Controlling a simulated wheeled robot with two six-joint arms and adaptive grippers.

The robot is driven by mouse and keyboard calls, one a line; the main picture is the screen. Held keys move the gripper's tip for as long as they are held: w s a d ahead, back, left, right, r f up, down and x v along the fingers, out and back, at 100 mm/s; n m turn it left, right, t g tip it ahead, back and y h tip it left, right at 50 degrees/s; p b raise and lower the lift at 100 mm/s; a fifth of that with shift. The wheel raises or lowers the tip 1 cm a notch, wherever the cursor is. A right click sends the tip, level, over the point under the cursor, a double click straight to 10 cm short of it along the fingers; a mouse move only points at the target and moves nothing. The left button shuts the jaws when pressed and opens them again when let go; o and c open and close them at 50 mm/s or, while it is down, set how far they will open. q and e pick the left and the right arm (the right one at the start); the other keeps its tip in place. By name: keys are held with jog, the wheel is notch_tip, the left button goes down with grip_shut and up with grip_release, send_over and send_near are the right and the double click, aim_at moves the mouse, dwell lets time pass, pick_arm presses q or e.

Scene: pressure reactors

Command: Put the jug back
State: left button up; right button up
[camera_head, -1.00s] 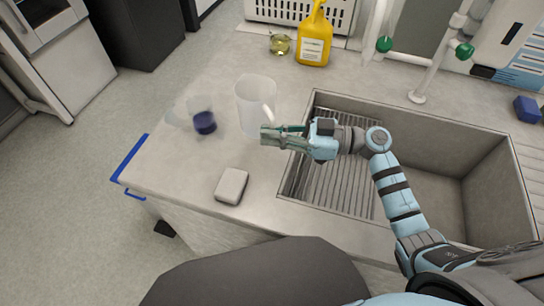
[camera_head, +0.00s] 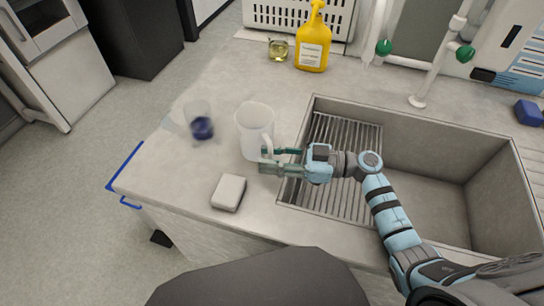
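The jug (camera_head: 252,121) is a translucent white pitcher standing upright on the grey counter, just left of the sink. Its handle faces my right gripper. My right gripper (camera_head: 268,160) comes in from the right over the sink's left edge. Its two fingers are spread apart, one at each side of the jug's handle area. I cannot tell whether they touch the handle. My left gripper is not in view.
A beaker with dark blue liquid (camera_head: 202,126) stands left of the jug. A pale block (camera_head: 229,192) lies in front. A yellow bottle (camera_head: 313,45) and a small glass with yellowish liquid (camera_head: 278,49) stand behind. The sink (camera_head: 430,150) is at right, with taps behind it.

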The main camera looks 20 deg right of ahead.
jog(key=shift+r, duration=0.2)
jog(key=v, duration=1.2)
